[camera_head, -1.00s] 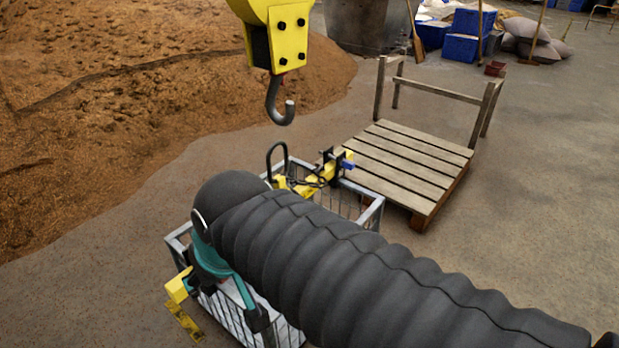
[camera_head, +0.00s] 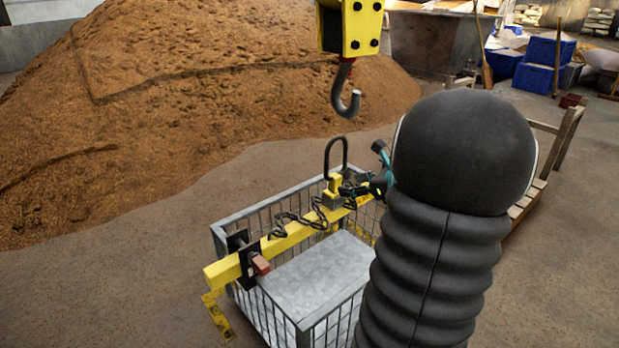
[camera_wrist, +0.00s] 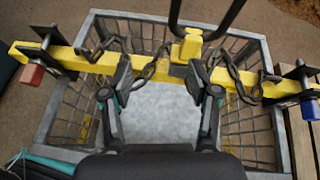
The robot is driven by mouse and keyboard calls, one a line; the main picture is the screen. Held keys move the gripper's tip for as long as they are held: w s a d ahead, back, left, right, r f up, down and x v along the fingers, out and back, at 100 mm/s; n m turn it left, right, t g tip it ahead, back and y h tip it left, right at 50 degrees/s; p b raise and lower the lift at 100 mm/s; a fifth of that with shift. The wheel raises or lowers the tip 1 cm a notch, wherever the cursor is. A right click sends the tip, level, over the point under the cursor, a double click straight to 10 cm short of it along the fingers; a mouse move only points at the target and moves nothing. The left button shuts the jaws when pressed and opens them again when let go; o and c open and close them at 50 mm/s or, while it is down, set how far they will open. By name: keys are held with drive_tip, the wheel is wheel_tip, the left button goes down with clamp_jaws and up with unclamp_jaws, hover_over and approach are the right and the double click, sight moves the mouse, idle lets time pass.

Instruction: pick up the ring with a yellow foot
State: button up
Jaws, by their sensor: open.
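The ring (camera_head: 336,138) is a tall black loop standing upright on a yellow foot (camera_head: 334,190), on a yellow beam (camera_head: 290,238) laid across a wire cage. In the wrist view the ring (camera_wrist: 226,18) runs out of the top edge, and its yellow foot (camera_wrist: 188,46) sits mid-beam. My gripper (camera_wrist: 160,72) is open and empty, its two fingertips apart, near the beam and just below the foot in that view. In the head view my gripper (camera_head: 378,178) is right of the foot, partly hidden behind my arm.
Dark chains (camera_wrist: 232,75) hang along the beam on both sides of the foot. The grey cage (camera_head: 222,240) has a metal sheet inside. A hook (camera_head: 346,95) hangs above the ring. A red block (camera_head: 260,265) is on the beam's left end. A pallet (camera_head: 525,205) is to the right.

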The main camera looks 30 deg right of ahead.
drive_tip(key=m, duration=0.2)
approach(339, 182)
drive_tip(key=s, duration=0.2)
drive_tip(key=h, duration=0.1)
drive_tip(key=shift+t, duration=0.4)
drive_tip(key=x, duration=0.4)
drive_tip(key=b+x, duration=0.1)
drive_tip(key=x, duration=0.4)
drive_tip(key=b+x, duration=0.1)
drive_tip(key=x, duration=0.3)
drive_tip(key=shift+w+a+f, duration=0.15)
drive_tip(key=shift+w+a, duration=0.1)
drive_tip(key=shift+a, duration=0.1)
drive_tip(key=shift+c, duration=0.2)
clamp_jaws()
